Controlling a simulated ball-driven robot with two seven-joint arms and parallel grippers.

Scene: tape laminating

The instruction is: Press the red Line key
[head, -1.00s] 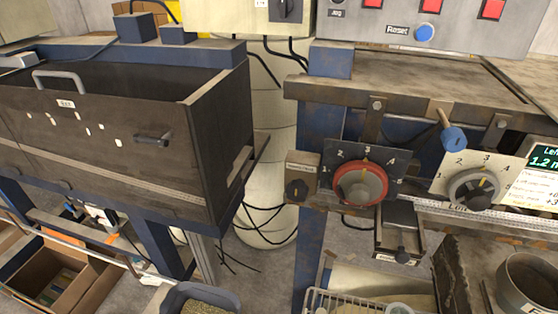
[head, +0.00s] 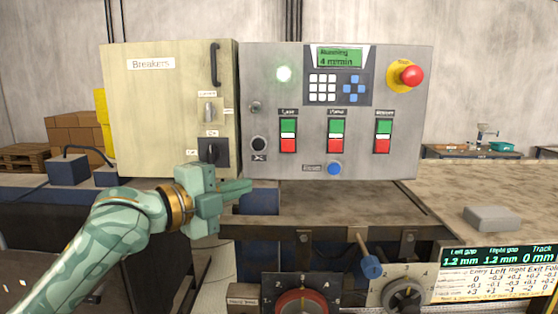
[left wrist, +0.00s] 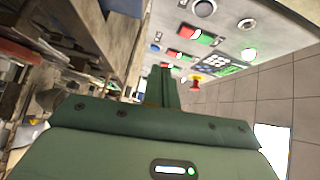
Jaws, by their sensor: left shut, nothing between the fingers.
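The grey control panel (head: 262,85) carries three green-over-red key pairs. The red Line key (head: 288,146) is the lower half of the left pair, whose small label is hard to read. My left gripper (head: 244,187) is shut and empty, below and left of that key, apart from it in the picture. Its shut fingers (left wrist: 165,88) also show in the left wrist view, pointing along the panel face, where red and green keys (left wrist: 188,32) show tilted; I cannot tell which pair is Line there. My right gripper is not in view.
A red emergency stop (head: 411,76) sits at the panel's upper right. A blue Reset button (head: 334,169) is below the keys. The Breakers cabinet (head: 150,110) stands left of the panel. A blue-handled lever (head: 371,266) and dials (head: 303,300) are lower down.

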